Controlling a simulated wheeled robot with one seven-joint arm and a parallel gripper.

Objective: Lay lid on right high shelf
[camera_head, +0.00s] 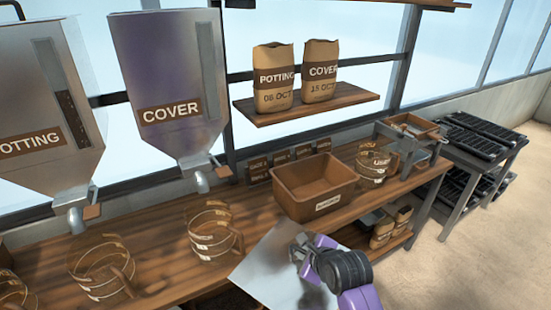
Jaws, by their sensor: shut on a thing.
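The lid (268,268) looks like a flat, pale grey sheet. It is tilted in the picture in front of the bench's front edge, and its lower part is cut off by the picture's bottom. My gripper (302,246) is shut on the lid near its right side; the fingertips are small and partly hidden. A wooden shelf (345,97) hangs high in front of the window, with two brown paper bags (273,78) on its left and middle. A short strip of its right end is bare. Another high board (425,3) is cut off at the top right.
The wooden bench (165,245) carries a brown bin (313,190) and several clear measuring jugs (213,232). Two metal hoppers (168,85) hang at the left. A metal device (408,145) stands at the bench's right end. A rack of black trays (475,140) is farther right.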

